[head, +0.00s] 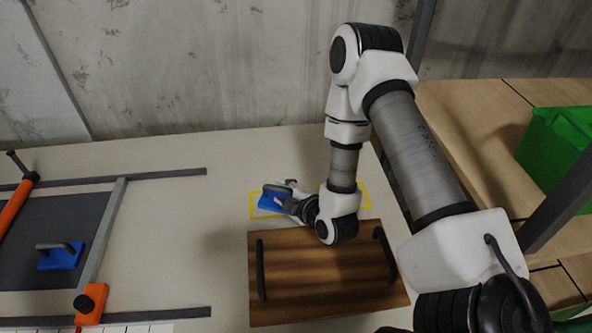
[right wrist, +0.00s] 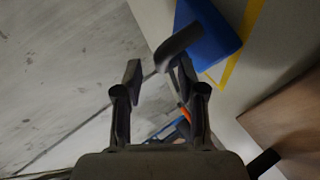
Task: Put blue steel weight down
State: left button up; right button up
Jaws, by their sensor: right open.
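A blue steel weight (head: 268,203) with a grey handle sits at the left end of a yellow outlined rectangle (head: 362,195) on the pale table. My right gripper (head: 287,193) is at this weight's handle, partly hiding it. In the right wrist view the jaws (right wrist: 158,80) are open, and the handle's curved end reaches between the fingertips, close to the right finger. The blue body (right wrist: 208,38) lies beyond that finger, by the yellow line. I cannot tell whether the finger touches the handle. A second blue weight (head: 62,258) stands on a dark grey sheet at the left. My left gripper is not visible.
A wooden board (head: 320,275) with two black handles lies just in front of the yellow rectangle. An orange clamp (head: 92,300) and grey bars (head: 105,230) frame the dark sheet (head: 35,225). A green bin (head: 560,150) stands at the right. The table between sheet and board is clear.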

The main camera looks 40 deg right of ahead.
jog(key=p+v, duration=0.1)
jog(key=v, duration=0.4)
jog(key=shift+s+r, duration=0.2)
jog(key=shift+r, duration=0.05)
jog(key=p+v, duration=0.2)
jog(key=p, duration=0.1)
jog(key=shift+s+r+p, duration=0.3)
jog(key=shift+r, duration=0.05)
jog(key=shift+s+p, duration=0.3)
jog(key=shift+s, duration=0.15)
jog(key=shift+f, duration=0.2)
